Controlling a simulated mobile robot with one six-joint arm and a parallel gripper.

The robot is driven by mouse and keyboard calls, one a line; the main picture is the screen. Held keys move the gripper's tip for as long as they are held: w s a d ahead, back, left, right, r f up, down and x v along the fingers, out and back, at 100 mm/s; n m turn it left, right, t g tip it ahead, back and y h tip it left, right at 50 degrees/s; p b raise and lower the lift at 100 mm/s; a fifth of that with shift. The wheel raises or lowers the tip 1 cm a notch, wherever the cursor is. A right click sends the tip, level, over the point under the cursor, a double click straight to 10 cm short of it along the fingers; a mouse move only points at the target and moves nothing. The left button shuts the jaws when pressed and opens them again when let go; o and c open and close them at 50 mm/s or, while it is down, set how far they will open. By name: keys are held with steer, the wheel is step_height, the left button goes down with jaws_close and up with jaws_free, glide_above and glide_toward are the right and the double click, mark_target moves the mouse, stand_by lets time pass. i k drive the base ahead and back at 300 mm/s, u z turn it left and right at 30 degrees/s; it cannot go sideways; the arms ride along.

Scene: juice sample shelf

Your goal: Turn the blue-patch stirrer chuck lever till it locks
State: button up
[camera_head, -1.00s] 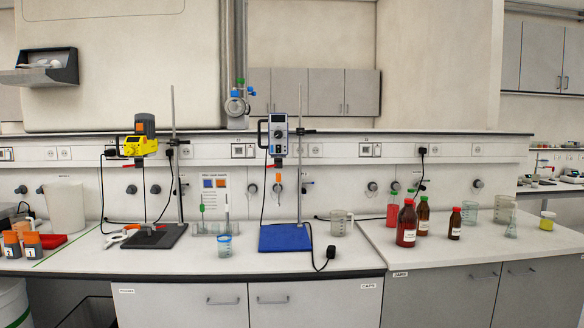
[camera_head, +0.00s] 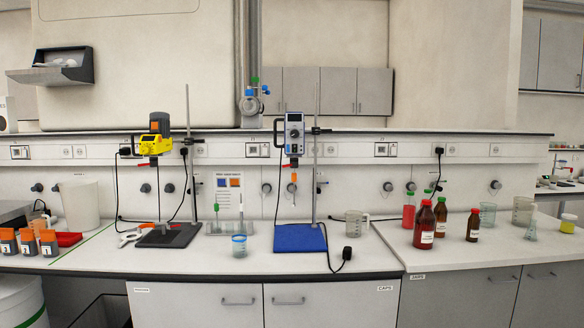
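Two overhead stirrers stand on the bench. The grey-white stirrer (camera_head: 294,128) has a dark display and knob and hangs on a rod above a blue base plate (camera_head: 310,238). A small red lever (camera_head: 288,165) shows at the chuck under it, with an orange-handled piece hanging below. The yellow stirrer (camera_head: 155,143) with a dark motor hangs above a black base plate (camera_head: 185,236), and it also has a red lever (camera_head: 143,165). Which way either lever is turned is too small to tell. No blue patch on a stirrer body is clear. My gripper is not in view.
A wall card (camera_head: 229,190) shows an orange and a blue patch. A black plug with cable (camera_head: 347,253) lies right of the blue plate. Brown bottles (camera_head: 424,225) stand on the right bench. Bench space before the blue plate is narrow.

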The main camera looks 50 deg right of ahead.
mark_target(294, 163)
steer(key=u, duration=0.05)
steer(key=i, duration=1)
steer(key=z, duration=0.05)
